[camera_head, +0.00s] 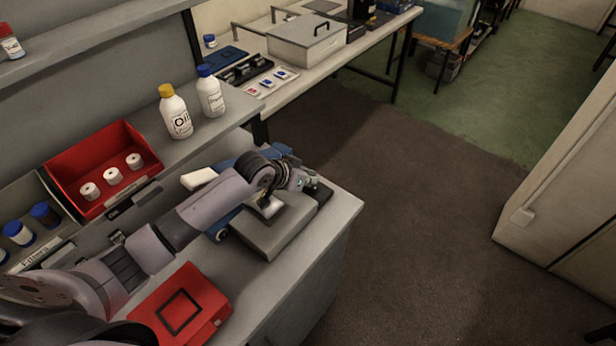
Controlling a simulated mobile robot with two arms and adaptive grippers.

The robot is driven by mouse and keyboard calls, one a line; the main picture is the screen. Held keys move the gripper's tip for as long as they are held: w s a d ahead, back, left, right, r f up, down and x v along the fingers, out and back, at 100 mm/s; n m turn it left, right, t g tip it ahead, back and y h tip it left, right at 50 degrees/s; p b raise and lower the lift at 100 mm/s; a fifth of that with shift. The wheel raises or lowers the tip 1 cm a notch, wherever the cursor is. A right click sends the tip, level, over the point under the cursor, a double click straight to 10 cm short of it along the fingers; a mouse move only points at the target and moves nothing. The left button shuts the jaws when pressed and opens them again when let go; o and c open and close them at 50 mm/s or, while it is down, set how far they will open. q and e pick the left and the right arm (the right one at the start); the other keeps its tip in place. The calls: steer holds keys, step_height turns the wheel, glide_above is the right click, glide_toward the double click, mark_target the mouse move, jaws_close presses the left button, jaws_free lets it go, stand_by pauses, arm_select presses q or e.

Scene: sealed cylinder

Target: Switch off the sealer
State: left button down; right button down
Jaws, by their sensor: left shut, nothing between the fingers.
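The sealer appears to be the low grey device (268,238) near the right end of the bench, with a dark part at its far right corner. My left arm reaches in from the left across the bench. My left gripper (268,207) is over the top of this device, with its fingers pointing down, shut and empty. I cannot tell whether the fingertips touch the device. The arm and gripper hide part of its top, and no switch can be made out. My right gripper is not in view.
A red box (181,305) lies at the front of the bench. A red bin (75,169) with white rolls stands at the left. A yellow-capped bottle (176,116) and a blue-capped bottle (211,95) stand on the shelf behind. The floor at the right is clear.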

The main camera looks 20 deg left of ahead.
mark_target(311, 190)
arm_select(q)
steer(key=r+p, duration=0.4)
steer(key=shift+d+r+p, duration=0.25)
steer(key=shift+r+p, duration=0.05)
steer(key=shift+s+b, duration=0.5)
steer(key=shift+s, duration=0.05)
steer(key=d+b+v, duration=0.1)
steer(key=v, duration=0.7)
steer(key=shift+s+r+b, duration=0.3)
steer(key=shift+s+b, duration=0.05)
steer(key=shift+s, duration=0.25)
steer(key=shift+d, duration=0.15)
